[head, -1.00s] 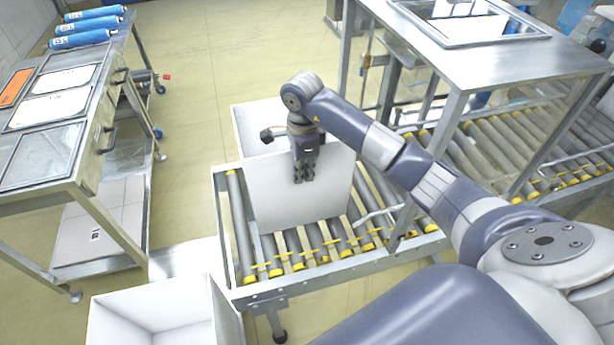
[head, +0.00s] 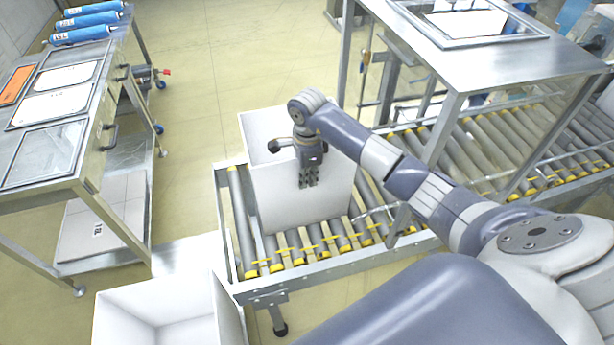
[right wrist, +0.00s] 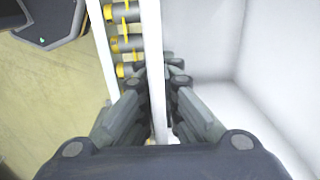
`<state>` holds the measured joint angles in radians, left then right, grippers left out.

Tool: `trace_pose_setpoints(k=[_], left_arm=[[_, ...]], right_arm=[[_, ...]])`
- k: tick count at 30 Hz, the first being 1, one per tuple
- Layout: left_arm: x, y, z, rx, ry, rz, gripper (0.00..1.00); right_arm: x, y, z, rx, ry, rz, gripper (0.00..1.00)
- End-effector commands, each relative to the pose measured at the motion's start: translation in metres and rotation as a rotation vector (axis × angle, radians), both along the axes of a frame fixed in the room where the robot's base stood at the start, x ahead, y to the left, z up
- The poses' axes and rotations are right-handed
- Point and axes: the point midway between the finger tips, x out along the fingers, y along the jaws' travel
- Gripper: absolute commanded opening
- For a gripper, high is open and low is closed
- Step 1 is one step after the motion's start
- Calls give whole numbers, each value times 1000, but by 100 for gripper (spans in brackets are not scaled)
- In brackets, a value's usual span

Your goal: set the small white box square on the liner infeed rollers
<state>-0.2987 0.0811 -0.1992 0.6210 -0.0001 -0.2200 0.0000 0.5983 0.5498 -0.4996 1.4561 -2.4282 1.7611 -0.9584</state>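My right gripper (head: 308,180) points down at the top of the near wall. In the right wrist view, its fingers (right wrist: 165,80) lie on both sides of that white wall (right wrist: 155,60) and close against it, with the box interior to the right. My left gripper is not in view.
Another open white box (head: 160,310) is at the lower left. A steel table (head: 95,150) stands at left, and a steel-topped frame (head: 480,75) stands over more rollers (head: 500,140) at right. Yellow floor is open behind the infeed.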

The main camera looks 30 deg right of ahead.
Motion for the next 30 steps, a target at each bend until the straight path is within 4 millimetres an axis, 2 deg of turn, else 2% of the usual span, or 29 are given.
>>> trace_pose_setpoints(k=[1, 4, 14, 18, 23, 30], left_arm=[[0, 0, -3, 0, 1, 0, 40], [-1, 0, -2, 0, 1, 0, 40], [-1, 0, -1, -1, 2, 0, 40], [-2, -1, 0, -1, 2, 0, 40], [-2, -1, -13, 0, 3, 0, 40], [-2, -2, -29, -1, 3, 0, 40]], right_arm=[[1, 0, -2, -1, -4, 0, 0], [0, 0, -2, 0, -1, 0, 24], [0, 0, -1, 0, 0, 0, 25], [0, 0, 5, -1, -2, 0, 25], [1, -1, 33, -3, -7, 1, 25], [0, 0, 86, -2, -6, 1, 25]])
